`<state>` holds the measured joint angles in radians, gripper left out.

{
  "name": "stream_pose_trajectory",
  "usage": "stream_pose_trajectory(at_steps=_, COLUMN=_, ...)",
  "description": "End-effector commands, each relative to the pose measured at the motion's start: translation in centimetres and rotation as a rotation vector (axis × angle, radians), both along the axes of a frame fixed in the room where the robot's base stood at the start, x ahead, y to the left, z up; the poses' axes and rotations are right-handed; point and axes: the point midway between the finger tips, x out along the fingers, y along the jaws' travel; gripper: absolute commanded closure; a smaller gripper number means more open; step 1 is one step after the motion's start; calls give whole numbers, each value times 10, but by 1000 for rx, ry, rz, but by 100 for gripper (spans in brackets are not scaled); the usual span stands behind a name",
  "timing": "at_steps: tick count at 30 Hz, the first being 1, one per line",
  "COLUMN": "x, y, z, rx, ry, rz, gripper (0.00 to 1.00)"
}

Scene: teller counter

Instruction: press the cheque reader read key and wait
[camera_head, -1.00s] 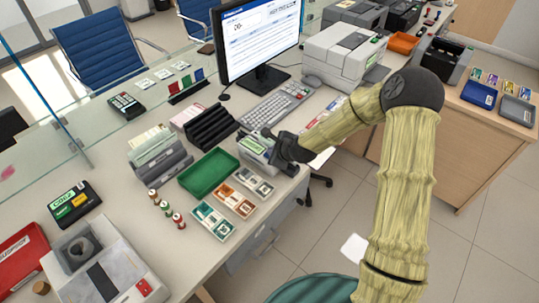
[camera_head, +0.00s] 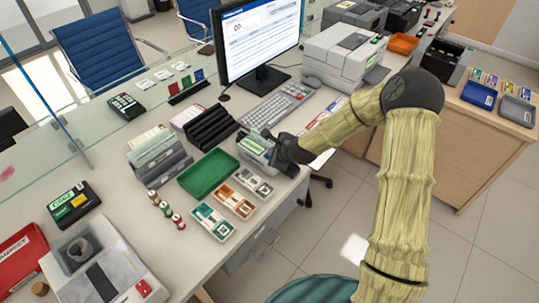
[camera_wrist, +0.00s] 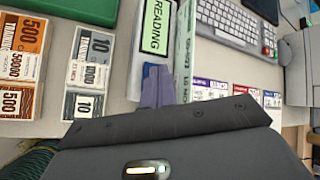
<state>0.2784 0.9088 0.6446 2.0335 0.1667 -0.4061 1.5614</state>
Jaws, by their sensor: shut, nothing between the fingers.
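The cheque reader (camera_head: 254,150) is a small grey-white box on the counter, right of the green tray. In the wrist view its green display (camera_wrist: 156,27) reads "READING". My gripper (camera_wrist: 158,72) is shut and empty, with its fingertips at the reader's near end, just below the display. A bit of blue shows beside the fingertips. The read key is hidden or cannot be made out behind the fingers, and I cannot tell whether they touch it. In the head view my gripper (camera_head: 273,146) covers the reader's right side.
A green tray (camera_head: 208,174) and banknote stacks (camera_head: 232,199) lie left of and in front of the reader. The keyboard (camera_head: 273,108) and monitor (camera_head: 258,40) are behind it. A dark upright rack (camera_head: 209,128) stands close on the left. Open floor lies right of the counter.

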Motion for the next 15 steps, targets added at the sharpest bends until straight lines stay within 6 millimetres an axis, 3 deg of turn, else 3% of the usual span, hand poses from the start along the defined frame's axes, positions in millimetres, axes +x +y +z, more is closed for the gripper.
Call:
stream_pose_trajectory(at_steps=8, x=0, y=0, z=15, rx=0, ry=0, rz=0, gripper=100)
stream_pose_trajectory(at_steps=15, x=0, y=0, z=16, rx=0, ry=0, rz=0, gripper=100)
